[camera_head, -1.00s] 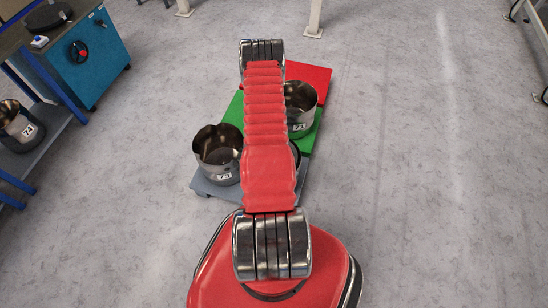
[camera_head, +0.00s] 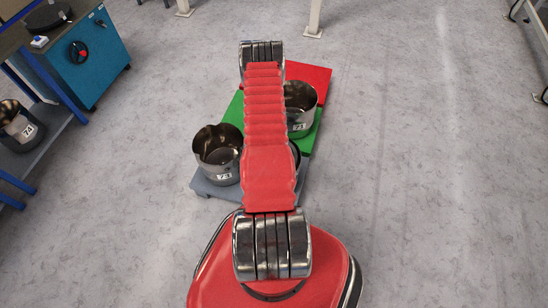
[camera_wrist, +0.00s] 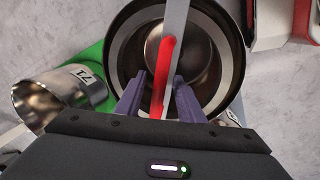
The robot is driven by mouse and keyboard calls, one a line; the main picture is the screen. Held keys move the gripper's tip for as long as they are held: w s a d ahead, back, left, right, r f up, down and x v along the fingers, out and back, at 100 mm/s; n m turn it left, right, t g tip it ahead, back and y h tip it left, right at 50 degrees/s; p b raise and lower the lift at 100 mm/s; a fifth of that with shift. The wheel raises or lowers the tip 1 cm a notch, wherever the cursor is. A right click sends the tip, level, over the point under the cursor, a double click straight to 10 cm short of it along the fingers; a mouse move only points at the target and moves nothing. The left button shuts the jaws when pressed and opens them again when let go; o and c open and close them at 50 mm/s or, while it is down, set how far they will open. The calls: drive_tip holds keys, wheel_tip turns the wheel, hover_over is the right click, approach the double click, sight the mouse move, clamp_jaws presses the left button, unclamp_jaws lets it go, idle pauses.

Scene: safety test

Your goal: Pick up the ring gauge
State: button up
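In the wrist view my gripper (camera_wrist: 160,78) shows two purple fingers standing apart, with a gap between them. A flat grey bar with a red stretch (camera_wrist: 167,55) runs through this gap, over a large round dark-rimmed vessel (camera_wrist: 116,60) with a pale inner band. I cannot tell whether the fingers touch the bar. I cannot say for sure which part is the ring gauge; no label shows on the large round thing. In the head view my red arm hides my gripper and most of what lies under it.
Metal pots labelled 73 (camera_head: 218,155) and 71 (camera_head: 300,105) stand on grey (camera_head: 212,190) and green (camera_head: 310,140) mats. Pot 71 (camera_wrist: 62,95) is beside my gripper in the wrist view. A red mat (camera_head: 318,80) lies behind. Pot 74 (camera_head: 22,125) sits on a left shelf. The right floor is clear.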

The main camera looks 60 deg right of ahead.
drive_tip(key=shift+c, duration=0.3)
clamp_jaws()
idle(1.2)
